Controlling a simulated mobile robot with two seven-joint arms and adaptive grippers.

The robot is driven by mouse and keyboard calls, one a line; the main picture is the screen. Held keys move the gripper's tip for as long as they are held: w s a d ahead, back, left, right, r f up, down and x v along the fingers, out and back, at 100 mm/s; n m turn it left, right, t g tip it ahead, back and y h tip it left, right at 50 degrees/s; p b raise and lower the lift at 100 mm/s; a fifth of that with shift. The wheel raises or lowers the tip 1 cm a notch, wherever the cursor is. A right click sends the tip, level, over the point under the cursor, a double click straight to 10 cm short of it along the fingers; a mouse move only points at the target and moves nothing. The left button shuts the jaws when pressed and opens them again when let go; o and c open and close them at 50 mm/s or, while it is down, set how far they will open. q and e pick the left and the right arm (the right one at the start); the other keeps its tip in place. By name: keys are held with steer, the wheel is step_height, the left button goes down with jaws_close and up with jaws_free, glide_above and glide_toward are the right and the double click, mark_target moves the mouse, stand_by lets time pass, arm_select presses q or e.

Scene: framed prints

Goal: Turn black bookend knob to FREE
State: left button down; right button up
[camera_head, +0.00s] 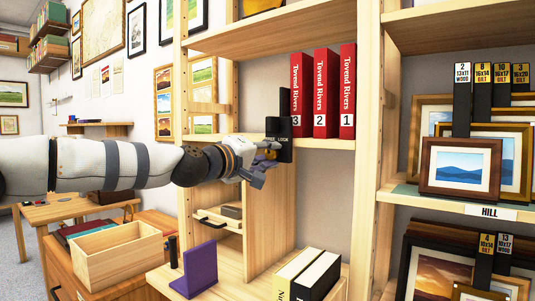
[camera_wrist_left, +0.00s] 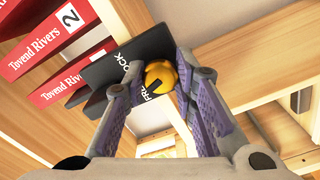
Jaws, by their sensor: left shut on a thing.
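The black bookend (camera_head: 285,104) stands on the upper shelf at the left end of the red books, its front plate hanging over the shelf edge. It also shows in the wrist view (camera_wrist_left: 112,66), with the white words FREE and LOCK partly covered. Its round yellow knob (camera_wrist_left: 161,74) has a black mark; which word the mark points to I cannot tell. My left gripper (camera_head: 264,166) reaches in from the left at the plate. In the wrist view its two fingers (camera_wrist_left: 158,72) are shut on the knob, one on each side. My right gripper is not in view.
Red books (camera_head: 320,93) stand right of the bookend. Below are a purple bookend (camera_head: 200,268) and black and white books (camera_head: 308,275). A wooden box (camera_head: 118,255) sits at lower left. Framed prints (camera_head: 461,166) fill the right shelves. A wooden upright flanks the red books.

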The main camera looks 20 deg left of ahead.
arm_select(q)
steer(key=n, duration=0.5)
steer(key=shift+n, duration=0.3)
stand_by(0.5)
steer(key=c, duration=1.3)
jaws_free()
steer(key=shift+s, duration=0.1)
steer(key=v, duration=1.1)
steer(key=shift+s+a, duration=0.15)
steer(key=shift+s, duration=0.2)
